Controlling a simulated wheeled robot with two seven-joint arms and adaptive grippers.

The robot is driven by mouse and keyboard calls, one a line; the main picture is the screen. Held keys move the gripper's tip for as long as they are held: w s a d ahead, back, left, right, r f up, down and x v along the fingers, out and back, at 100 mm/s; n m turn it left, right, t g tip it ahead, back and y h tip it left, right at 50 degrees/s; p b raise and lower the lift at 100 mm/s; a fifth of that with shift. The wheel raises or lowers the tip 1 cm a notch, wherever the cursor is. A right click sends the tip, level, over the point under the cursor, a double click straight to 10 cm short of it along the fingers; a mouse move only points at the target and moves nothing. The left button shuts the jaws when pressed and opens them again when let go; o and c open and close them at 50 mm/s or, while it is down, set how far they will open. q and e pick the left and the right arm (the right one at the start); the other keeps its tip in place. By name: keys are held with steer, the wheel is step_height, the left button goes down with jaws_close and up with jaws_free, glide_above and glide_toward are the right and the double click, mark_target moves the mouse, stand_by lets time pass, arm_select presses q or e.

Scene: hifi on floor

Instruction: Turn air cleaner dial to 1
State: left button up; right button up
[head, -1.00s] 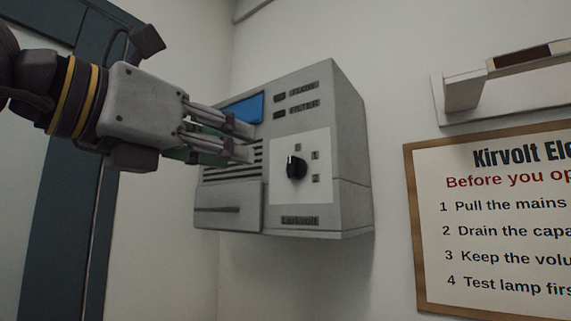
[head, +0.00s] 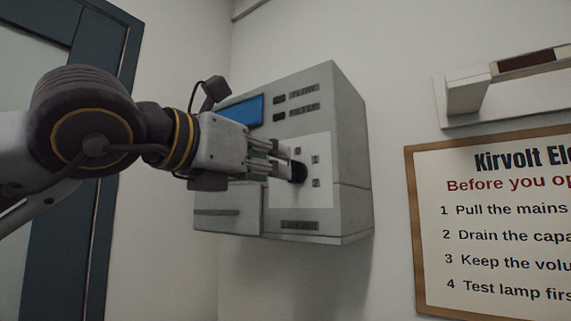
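The air cleaner (head: 315,110) is a grey box on the wall with a blue screen (head: 243,110) and a white dial plate (head: 315,195). The black dial (head: 299,172) sits on this plate, partly hidden by my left gripper (head: 286,164). Marks 1 and 2 show right of the dial, and another mark shows above it. The dial's pointer is hidden. The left gripper's fingertips are at the dial's left side, touching or very near it. I cannot tell whether they are closed on it. My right gripper is not in view.
A framed notice (head: 500,220) hangs on the wall to the right. A white shelf or bracket (head: 470,95) juts out above it. A dark blue door frame (head: 85,180) stands at the left. The wall below the air cleaner is clear.

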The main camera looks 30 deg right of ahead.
mark_target(294, 172)
arm_select(q)
steer(key=p+x, duration=0.1)
steer(key=x, duration=0.4)
steer(key=shift+w+d, duration=0.1)
steer(key=shift+d, duration=0.1)
jaws_close()
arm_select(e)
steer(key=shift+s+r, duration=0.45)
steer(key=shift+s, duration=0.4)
